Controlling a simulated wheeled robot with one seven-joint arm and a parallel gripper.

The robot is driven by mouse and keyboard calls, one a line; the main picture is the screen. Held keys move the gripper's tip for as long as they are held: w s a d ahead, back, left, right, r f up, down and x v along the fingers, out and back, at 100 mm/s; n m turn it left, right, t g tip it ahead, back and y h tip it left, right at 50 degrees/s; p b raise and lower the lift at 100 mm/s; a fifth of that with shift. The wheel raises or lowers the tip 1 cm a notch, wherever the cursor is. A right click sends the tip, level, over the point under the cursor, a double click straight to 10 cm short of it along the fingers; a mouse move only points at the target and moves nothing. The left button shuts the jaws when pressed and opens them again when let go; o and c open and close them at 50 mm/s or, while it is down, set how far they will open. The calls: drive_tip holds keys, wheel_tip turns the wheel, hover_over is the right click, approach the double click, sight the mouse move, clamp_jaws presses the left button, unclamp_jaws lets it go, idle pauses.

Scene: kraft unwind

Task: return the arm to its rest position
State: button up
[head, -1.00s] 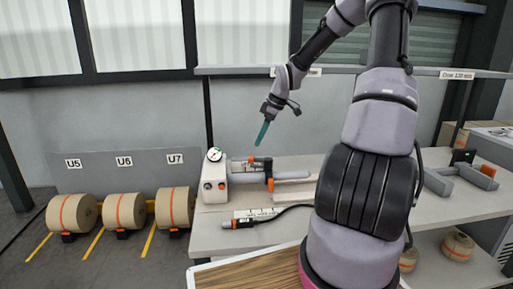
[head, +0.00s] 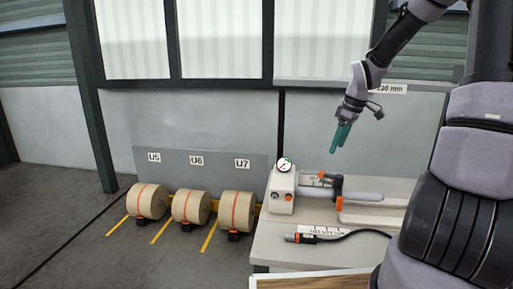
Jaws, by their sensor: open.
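My arm rises at the right of the head view and bends over to the left above the workbench (head: 268,243). My gripper (head: 339,137) hangs from it with green fingers pointing down. A gap shows between the fingers, and nothing is held. The gripper is in the air above the grey cylinder (head: 362,196) of the bench device, apart from it. The lower part of my arm hides the right side of the bench.
A white device with a gauge (head: 284,165) stands on the bench's left part. Several brown rolls (head: 237,211) stand on the floor at left, under labels U5 to U7. Floor farther left is clear.

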drive_tip(key=s+a+r+m+t, duration=0.2)
drive_tip(key=s+r+m, duration=0.5)
drive_tip(key=s, duration=0.5)
drive_tip(key=s+a+r+m+t, duration=0.3)
drive_tip(key=s+r+m, duration=0.3)
drive_tip(key=s+r, duration=0.6)
drive_tip(key=shift+a+m, duration=0.15)
drive_tip(key=shift+m, duration=0.25)
